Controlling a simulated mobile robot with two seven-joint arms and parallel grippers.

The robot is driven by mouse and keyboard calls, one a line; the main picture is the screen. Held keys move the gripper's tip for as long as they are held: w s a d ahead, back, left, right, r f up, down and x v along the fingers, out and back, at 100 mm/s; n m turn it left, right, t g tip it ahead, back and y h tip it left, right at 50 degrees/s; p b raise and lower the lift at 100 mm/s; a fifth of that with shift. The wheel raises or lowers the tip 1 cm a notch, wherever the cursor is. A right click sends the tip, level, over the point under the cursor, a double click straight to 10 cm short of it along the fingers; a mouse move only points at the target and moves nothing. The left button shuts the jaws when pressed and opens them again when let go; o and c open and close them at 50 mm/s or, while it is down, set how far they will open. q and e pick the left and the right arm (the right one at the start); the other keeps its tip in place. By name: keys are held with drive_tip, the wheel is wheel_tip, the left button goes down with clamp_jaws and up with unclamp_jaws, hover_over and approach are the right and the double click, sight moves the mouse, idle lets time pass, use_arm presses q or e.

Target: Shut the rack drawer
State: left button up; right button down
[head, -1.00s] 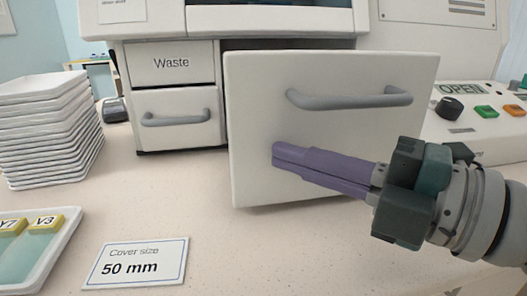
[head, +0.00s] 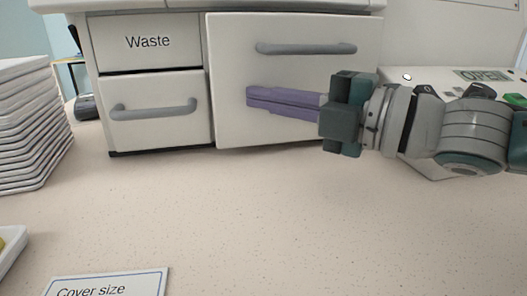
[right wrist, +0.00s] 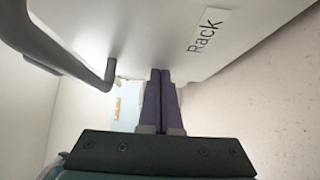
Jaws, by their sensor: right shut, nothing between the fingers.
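The rack drawer (head: 300,80) is the wide white front with a grey bar handle (head: 306,48), right of the waste unit in the head view. In the right wrist view the drawer front (right wrist: 190,60) carries a "Rack" label (right wrist: 207,32). My right gripper (head: 249,97) is shut and empty, its purple fingers lying across the front below the handle. The fingers also show in the right wrist view (right wrist: 160,72). Whether they touch the front is unclear. My left gripper is out of view.
The waste drawer (head: 155,112) with its own handle is at the left. A stack of white trays (head: 30,125) stands at the far left, and a cover size card (head: 105,285) lies in front. A control panel (head: 485,76) is at the right. The middle counter (head: 270,220) is clear.

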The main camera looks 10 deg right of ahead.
drive_tip(key=shift+w+b, duration=0.4)
drive_tip(key=shift+w, duration=0.85)
drive_tip(key=shift+d+f, duration=0.1)
drive_tip(key=shift+f, duration=0.05)
drive_tip(key=shift+f, duration=0.1)
